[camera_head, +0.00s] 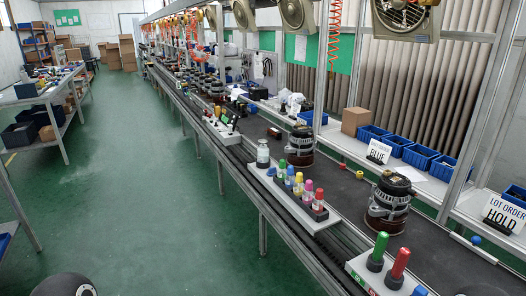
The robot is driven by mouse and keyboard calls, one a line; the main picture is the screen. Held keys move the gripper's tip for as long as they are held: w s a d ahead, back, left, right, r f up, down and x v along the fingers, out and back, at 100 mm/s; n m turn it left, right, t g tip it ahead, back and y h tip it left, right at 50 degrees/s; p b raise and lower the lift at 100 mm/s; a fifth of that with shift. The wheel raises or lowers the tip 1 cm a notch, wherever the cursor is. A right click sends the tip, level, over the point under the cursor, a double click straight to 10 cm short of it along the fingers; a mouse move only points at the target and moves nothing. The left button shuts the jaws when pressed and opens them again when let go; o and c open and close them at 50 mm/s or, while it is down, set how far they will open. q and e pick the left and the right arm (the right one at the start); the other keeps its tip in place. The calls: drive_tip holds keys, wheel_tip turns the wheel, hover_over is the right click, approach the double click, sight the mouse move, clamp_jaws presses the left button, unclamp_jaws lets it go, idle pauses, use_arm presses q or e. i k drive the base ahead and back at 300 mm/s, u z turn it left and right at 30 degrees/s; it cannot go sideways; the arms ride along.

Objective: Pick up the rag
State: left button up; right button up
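A small white crumpled item (292,102) lies on the shelf behind the conveyor, right of the picture's middle. It looks like cloth and may be the rag, but it is too small to be sure. No other clear rag shows. Neither gripper is in view. Only dark rounded parts, probably of my arms, show at the bottom edge, left and right.
A long conveyor line (437,247) carries alternators (389,205). A rail along its near side holds colored bottles (308,193), a clear bottle (263,154) and green and red handles (400,264). Blue bins (419,156) and signs stand behind. Green floor (150,200) is free at left.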

sight(272, 170)
drive_tip(key=u, duration=0.35)
drive_tip(key=i, duration=1.4)
drive_tip(key=u, duration=0.25)
drive_tip(key=i, duration=1.1)
drive_tip(key=z, duration=0.4)
